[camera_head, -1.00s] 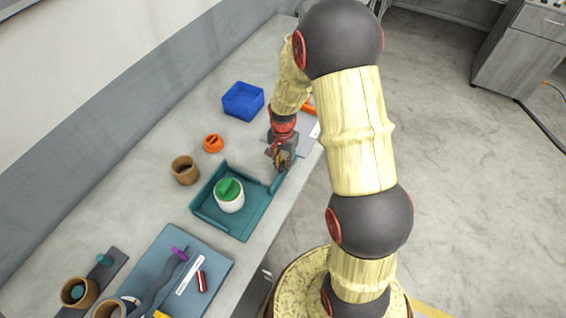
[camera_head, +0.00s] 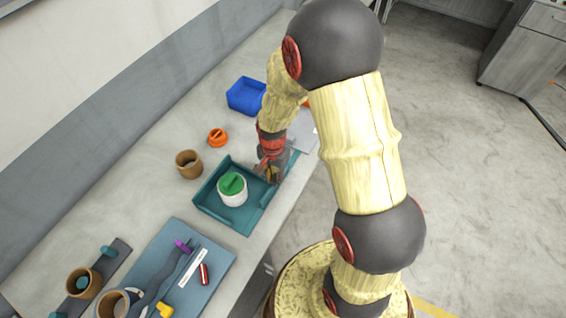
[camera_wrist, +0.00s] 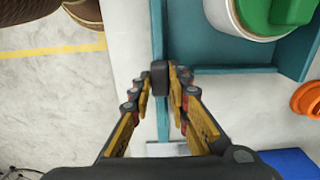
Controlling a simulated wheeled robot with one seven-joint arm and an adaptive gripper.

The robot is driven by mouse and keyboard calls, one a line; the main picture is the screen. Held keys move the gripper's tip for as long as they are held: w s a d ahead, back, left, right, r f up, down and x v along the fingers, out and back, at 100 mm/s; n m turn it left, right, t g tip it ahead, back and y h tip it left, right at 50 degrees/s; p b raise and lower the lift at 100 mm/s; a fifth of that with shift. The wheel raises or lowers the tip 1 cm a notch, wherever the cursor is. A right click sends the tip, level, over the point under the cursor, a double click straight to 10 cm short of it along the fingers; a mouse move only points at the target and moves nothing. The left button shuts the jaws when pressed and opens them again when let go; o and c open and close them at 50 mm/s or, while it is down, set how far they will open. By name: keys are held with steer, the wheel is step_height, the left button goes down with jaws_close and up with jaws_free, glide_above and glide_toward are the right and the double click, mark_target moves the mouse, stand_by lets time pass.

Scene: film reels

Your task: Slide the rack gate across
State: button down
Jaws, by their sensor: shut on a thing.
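A teal rack (camera_head: 222,218) with low walls lies on the bench and holds a white pot (camera_head: 233,197) with a green lid. A narrow teal strip (camera_head: 292,163) runs along its front side and past its right end; it stands vertical in the wrist view (camera_wrist: 158,25). A dark block (camera_wrist: 160,76), apparently the gate's handle, sits on this strip. My gripper (camera_wrist: 160,88) is shut on the dark block. In the head view my gripper (camera_head: 270,172) is at the rack's right end, hiding the block and part of the gate.
A blue bin (camera_head: 246,96), an orange ring-like piece (camera_head: 217,138) and a brown cup (camera_head: 189,164) stand behind the rack. A blue-grey mat (camera_head: 215,255) with small tools lies to the left. The bench's front edge is close to the strip.

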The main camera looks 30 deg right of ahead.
mark_target(262, 201)
steer(key=s+a, duration=0.1)
steer(key=a, duration=0.1)
steer(key=s+a, duration=0.2)
steer(key=a, duration=0.1)
steer(key=s+a, duration=0.1)
steer(key=a, duration=0.1)
steer(key=shift+s+a+p, duration=0.2)
steer(key=shift+s+p, duration=0.1)
steer(key=shift+s, duration=0.1)
steer(key=shift+s+a, duration=0.35)
steer(key=c, duration=1.8)
jaws_free()
steer(key=shift+a, duration=0.2)
steer(key=shift+o, duration=0.6)
steer(key=shift+d, duration=0.1)
steer(key=shift+r, duration=0.1)
